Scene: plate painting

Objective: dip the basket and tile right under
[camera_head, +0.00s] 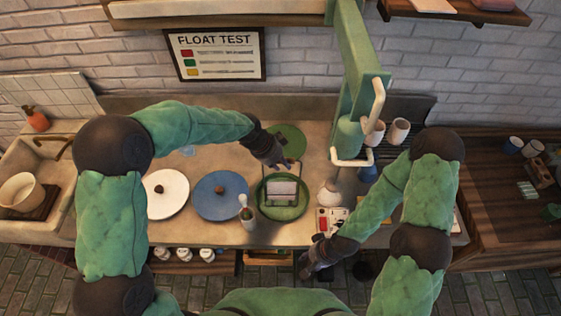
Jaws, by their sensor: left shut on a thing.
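A small basket with a pale grey tile (283,188) in it is over the round green basin (283,212), within its rim. I cannot tell how deep it sits. My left gripper (281,166) comes in from behind the basin and is shut, it seems on the basket's back or handle; the hold itself is too small to see clearly. My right gripper (306,268) hangs low at the front edge of the counter, apart from the basin. Its fingers are too dark and small to tell open from shut.
A green disc (288,135) lies behind.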

